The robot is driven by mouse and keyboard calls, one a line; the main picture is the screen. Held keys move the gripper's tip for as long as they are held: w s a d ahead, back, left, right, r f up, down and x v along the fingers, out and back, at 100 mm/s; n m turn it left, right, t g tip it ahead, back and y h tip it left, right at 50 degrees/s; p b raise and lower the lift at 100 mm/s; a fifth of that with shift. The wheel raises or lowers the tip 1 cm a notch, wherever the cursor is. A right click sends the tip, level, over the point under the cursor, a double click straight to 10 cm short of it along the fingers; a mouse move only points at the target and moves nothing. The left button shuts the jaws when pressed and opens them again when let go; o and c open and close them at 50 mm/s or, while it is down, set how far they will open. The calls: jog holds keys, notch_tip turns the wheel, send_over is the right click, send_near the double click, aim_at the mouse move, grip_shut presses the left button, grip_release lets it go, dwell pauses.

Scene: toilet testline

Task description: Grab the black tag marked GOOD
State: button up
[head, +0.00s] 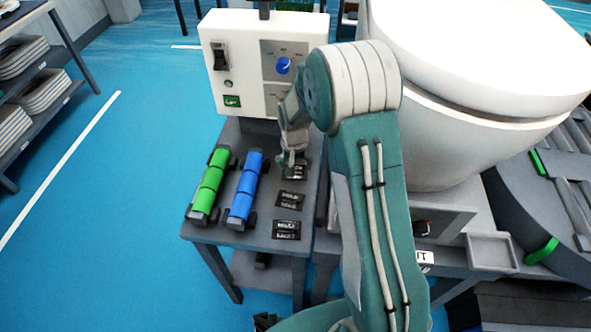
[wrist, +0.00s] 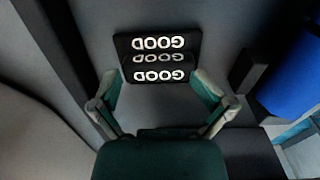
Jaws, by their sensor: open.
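Black tags marked in white stand in a column on the grey table: the far tag (head: 295,173), the middle tag (head: 290,200) and the near tag (head: 286,230). Their lettering is too small to read in the head view. In the wrist view, a black tag (wrist: 123,46) shows GOOD in white, upside down, repeated on its faces. My gripper (head: 291,160) is at the far tag and partly covers it. In the wrist view my gripper (wrist: 160,84) is open and empty, its fingers spread on either side just short of the tag. I cannot tell its height above the tag.
A green roller (head: 208,183) and a blue roller (head: 244,187) lie left of the tags. A white control box (head: 236,62) stands behind them. A large white toilet (head: 440,140) is to the right. Blue floor is free at left.

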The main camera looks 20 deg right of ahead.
jog(key=c, duration=0.4)
jog(key=shift+s+d+f, duration=0.1)
jog(key=shift+d, duration=0.65)
jog(key=c, duration=0.4)
jog(key=shift+a, duration=0.25)
jog(key=c, duration=0.5)
jog(key=shift+a, duration=0.25)
grip_shut()
jog(key=shift+d, duration=0.2)
